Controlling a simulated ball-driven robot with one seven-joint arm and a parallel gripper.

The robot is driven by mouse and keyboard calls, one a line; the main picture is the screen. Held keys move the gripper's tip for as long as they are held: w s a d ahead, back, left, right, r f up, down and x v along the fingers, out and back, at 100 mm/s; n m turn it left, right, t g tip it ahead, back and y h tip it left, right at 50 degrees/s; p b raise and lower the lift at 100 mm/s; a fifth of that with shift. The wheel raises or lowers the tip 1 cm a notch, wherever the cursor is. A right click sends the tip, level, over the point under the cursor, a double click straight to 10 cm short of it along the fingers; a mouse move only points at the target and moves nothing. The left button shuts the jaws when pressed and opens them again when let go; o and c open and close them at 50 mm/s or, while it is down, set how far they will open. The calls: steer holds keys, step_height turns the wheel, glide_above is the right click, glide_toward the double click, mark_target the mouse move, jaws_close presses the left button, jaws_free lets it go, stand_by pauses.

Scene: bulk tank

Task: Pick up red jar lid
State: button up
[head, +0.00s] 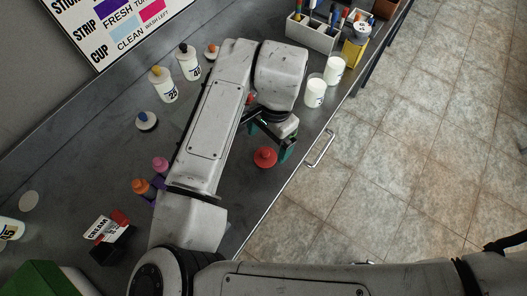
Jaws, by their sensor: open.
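A round red lid-like piece with a small raised middle (265,157) sits on the dark grey counter near its front edge, in the head view. I take it to be the red jar lid. My gripper (269,137) is open and empty, just above and behind the red lid in the picture. One green-tipped finger shows to the right of the lid; the other finger is partly hidden by my arm. I cannot tell the height of the fingers over the counter. Another small red thing (250,98) is mostly hidden behind my arm.
White cups (315,93), a yellow container (355,48) and a pen box (312,33) stand at the far right. A counter handle (321,148) juts out at the front edge.

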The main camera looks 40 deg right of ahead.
mark_target(265, 153)
steer(key=shift+w+a+f+p, duration=0.1)
steer(key=shift+f+p, duration=0.15)
steer(key=shift+f, duration=0.9)
steer(key=shift+a+f+p, duration=0.15)
steer(key=shift+f+p, duration=0.05)
steer(key=shift+f, duration=0.9)
steer(key=shift+w+a+f+p, duration=0.1)
steer(key=shift+f+p, duration=0.15)
steer(key=shift+f, duration=0.9)
steer(key=shift+c, duration=0.2)
steer(key=c, duration=1.1)
